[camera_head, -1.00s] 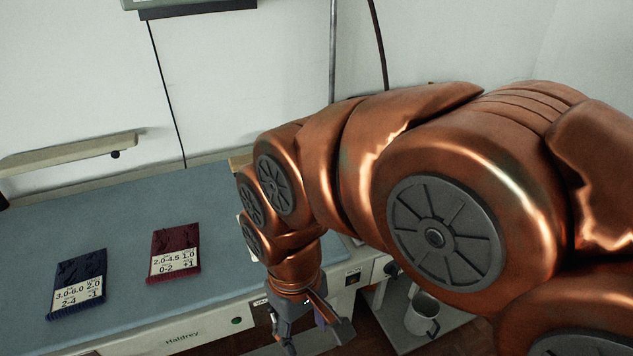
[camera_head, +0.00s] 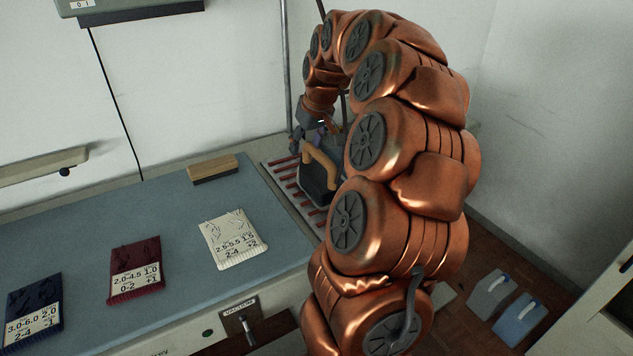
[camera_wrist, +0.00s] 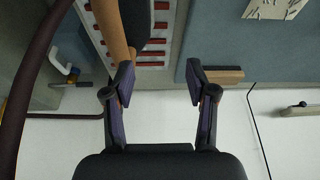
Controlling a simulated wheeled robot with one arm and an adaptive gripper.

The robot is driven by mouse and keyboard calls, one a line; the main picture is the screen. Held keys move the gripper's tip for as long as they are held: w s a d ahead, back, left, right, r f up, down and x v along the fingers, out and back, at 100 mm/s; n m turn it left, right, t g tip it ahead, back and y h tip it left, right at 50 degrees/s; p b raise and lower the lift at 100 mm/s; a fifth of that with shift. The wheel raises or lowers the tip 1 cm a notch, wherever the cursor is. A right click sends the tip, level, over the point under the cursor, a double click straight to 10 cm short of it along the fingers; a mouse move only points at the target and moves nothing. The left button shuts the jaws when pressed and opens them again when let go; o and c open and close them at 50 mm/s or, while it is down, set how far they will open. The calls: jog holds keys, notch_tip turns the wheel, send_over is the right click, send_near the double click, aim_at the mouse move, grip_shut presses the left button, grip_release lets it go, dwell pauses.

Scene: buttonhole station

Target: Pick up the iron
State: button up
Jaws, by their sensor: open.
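The iron (camera_head: 313,183) has a dark body and a tan handle (camera_head: 322,160). It stands on a red-barred rest at the right end of the blue-grey table, partly hidden by my arm. My gripper (camera_head: 309,137) is at the iron's far side, close to the handle; the head view does not show whether they touch. In the wrist view my gripper (camera_wrist: 160,80) is open with nothing between its fingertips. The tan handle (camera_wrist: 112,32) shows just beyond the left finger, outside the gap, with part of the dark iron (camera_wrist: 134,18) beside it.
A wooden brush-like block (camera_head: 212,168) lies on the table (camera_head: 180,222) left of the iron. Navy (camera_head: 33,308), maroon (camera_head: 135,270) and cream (camera_head: 232,238) labelled knit pieces lie nearer. A thin upright pole (camera_head: 287,60) stands behind. A dark curved cable (camera_wrist: 30,70) passes left in the wrist view.

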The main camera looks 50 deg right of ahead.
aim_at(318, 151)
jog(key=shift+m+h, duration=0.3)
jog(key=shift+m, duration=0.1)
jog(key=d, duration=0.5)
jog(key=shift+s+d+f, duration=0.25)
jog(key=shift+s+f, duration=0.05)
jog(key=shift+s, duration=0.1)
jog(key=shift+p+x, duration=1.35)
jog(key=shift+x, duration=2.45)
jog(key=shift+w, duration=0.15)
grip_shut()
jog(key=shift+r, duration=0.15)
